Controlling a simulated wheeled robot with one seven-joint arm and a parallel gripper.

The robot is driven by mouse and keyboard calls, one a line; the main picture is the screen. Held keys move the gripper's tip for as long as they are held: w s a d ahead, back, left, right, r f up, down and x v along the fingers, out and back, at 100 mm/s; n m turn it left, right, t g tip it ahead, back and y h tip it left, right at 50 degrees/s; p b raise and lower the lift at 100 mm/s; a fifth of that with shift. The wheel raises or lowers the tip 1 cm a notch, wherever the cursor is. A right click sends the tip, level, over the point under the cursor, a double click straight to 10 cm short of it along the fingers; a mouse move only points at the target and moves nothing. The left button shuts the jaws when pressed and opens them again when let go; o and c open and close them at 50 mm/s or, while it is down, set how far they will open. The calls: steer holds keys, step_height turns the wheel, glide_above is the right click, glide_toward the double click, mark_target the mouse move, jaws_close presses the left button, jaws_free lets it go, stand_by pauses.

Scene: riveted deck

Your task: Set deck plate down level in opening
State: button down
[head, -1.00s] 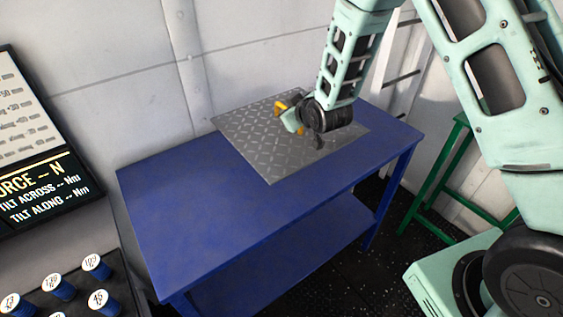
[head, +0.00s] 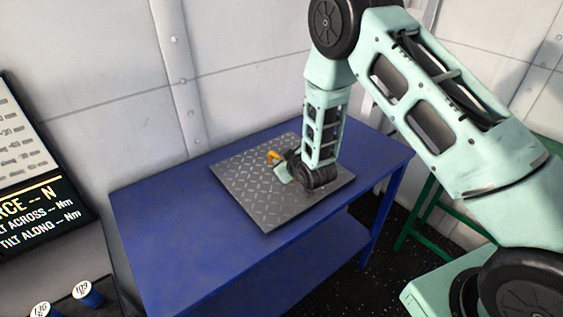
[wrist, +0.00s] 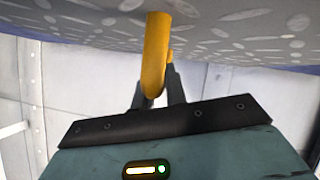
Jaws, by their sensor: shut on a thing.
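The deck plate (head: 262,203) is a grey square sheet with a raised diamond tread, seen over the blue table in the head view. It looks about level. I cannot tell whether it touches the tabletop or hangs just above it. My gripper (head: 285,167) is shut on the plate's yellow handle (head: 273,157), over the plate's upper middle. In the wrist view the dark fingers (wrist: 164,88) close on the yellow handle (wrist: 155,52), with the speckled plate face (wrist: 240,30) across the top. No opening shows in either view.
The blue table (head: 160,235) has bare top to the left of the plate and a lower shelf (head: 290,265). A wall stands behind it. A green stand (head: 425,215) is at the right.

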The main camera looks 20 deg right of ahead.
steer(key=shift+f, duration=0.45)
steer(key=shift+f, duration=0.1)
steer(key=c, duration=1.4)
jaws_free()
steer(key=shift+f, duration=0.1)
steer(key=shift+c, duration=0.2)
